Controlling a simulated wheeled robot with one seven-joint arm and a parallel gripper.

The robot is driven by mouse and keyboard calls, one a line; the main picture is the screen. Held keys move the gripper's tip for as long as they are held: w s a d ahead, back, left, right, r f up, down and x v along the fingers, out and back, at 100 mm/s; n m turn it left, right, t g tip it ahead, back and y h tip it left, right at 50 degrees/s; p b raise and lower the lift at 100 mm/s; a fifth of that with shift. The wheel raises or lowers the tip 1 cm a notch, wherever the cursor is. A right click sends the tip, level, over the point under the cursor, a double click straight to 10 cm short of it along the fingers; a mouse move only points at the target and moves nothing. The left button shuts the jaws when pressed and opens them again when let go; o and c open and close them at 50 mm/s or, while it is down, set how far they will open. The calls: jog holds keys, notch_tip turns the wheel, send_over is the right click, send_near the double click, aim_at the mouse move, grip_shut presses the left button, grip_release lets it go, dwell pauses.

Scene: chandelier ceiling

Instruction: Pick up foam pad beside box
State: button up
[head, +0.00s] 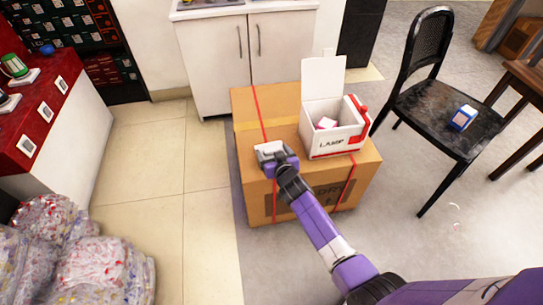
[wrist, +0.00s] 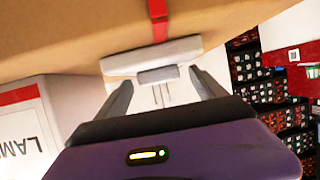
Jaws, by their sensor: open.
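A whitish foam pad (head: 268,148) lies on top of the large cardboard carton, left of the white lamp box (head: 333,140). In the wrist view the pad (wrist: 122,64) is a pale bar with a smaller grey block on its near side. My gripper (head: 277,158) is at the pad, over the carton's top. In the wrist view my gripper (wrist: 160,82) is open, with a finger on either side of the grey block. The pad's bar reaches across in front of both fingertips. I cannot tell whether the fingers touch it. My gripper partly hides the pad in the head view.
The cardboard carton (head: 262,208) has red straps. The lamp box's lid stands open, with pale pieces (head: 327,123) inside. A black chair (head: 440,115) holds a small blue box (head: 463,117). Clear bags (head: 95,270) lie at lower left. The tiled floor left of the carton is free.

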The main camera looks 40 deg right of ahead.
jog(key=shift+c, duration=0.4)
jog(key=c, duration=1.3)
